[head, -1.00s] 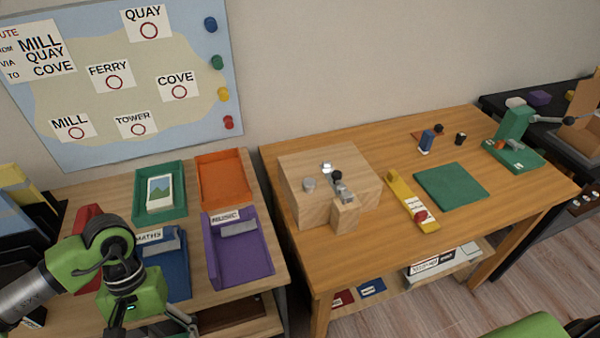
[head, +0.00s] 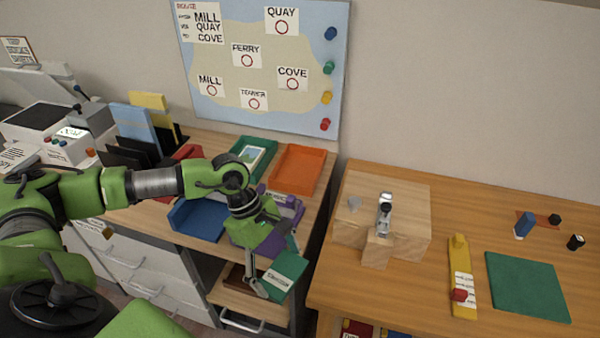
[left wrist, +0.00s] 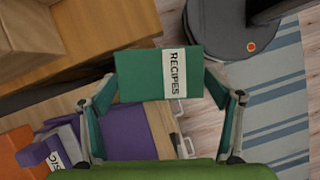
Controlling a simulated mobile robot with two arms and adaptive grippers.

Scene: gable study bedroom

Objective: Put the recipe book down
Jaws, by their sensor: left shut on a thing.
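The recipe book (head: 284,274) is green with a white label. The label reads RECIPES in the left wrist view, where the book (left wrist: 140,75) spans the space between the fingertips. My left gripper (head: 268,278) is shut on it and holds it in front of the desk with the trays, beside an open lower drawer or shelf. In the left wrist view my left gripper's fingers (left wrist: 162,90) stand at both ends of the book. I see floor and furniture behind the book. My right gripper does not show.
Blue (head: 200,218), green (head: 232,143) and orange (head: 298,168) trays stand on the left desk; the purple tray (left wrist: 110,133) is partly hidden. A wooden block (head: 400,213), yellow strip (head: 462,280) and green mat (head: 525,285) are on the right table. The table's front middle is clear.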

